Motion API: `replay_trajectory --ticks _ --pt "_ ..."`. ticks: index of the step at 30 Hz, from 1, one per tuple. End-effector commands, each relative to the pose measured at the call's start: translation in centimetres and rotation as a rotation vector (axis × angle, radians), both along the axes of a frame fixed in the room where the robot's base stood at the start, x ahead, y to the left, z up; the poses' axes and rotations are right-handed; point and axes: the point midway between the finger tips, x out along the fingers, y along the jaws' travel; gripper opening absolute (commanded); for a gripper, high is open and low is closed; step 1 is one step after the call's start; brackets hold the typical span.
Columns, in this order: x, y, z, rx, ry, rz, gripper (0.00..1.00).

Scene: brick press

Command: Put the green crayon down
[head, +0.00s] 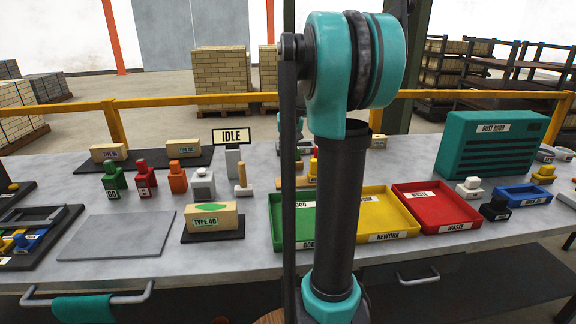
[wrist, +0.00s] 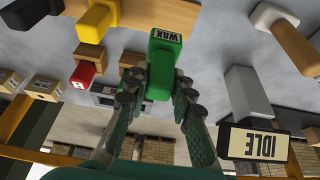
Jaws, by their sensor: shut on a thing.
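The green crayon (wrist: 163,50) carries a label that reads WAX on its end in the wrist view. My gripper (wrist: 157,85) is shut on it, with one finger on each side. The crayon is held in front of the camera, and I cannot tell whether it touches anything. In the head view my own arm hides the crayon and most of the gripper. A tan brick (head: 205,225) labelled TYPE 40 with a green mark on top lies on a dark pad (head: 236,233) left of my arm.
Green (head: 277,244), yellow (head: 404,228) and red (head: 466,223) trays stand right of the brick. Coloured stamps (head: 146,182) stand in a row at left. The IDLE sign (head: 233,136) stands behind. A bare grey plate (head: 115,237) lies front left.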

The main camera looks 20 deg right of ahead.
Motion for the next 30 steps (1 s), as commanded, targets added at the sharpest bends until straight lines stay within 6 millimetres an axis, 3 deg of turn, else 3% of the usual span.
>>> replay_trajectory --ticks 3,16,29,30 --pt "0.0 0.0 -1.9 0.000 0.000 0.000 0.00" --pt "0.0 0.0 -6.2 0.000 0.000 0.000 0.00" --pt "0.0 0.0 -6.8 0.000 0.000 0.000 0.00" --pt "0.0 0.0 -6.8 0.000 0.000 0.000 0.28"
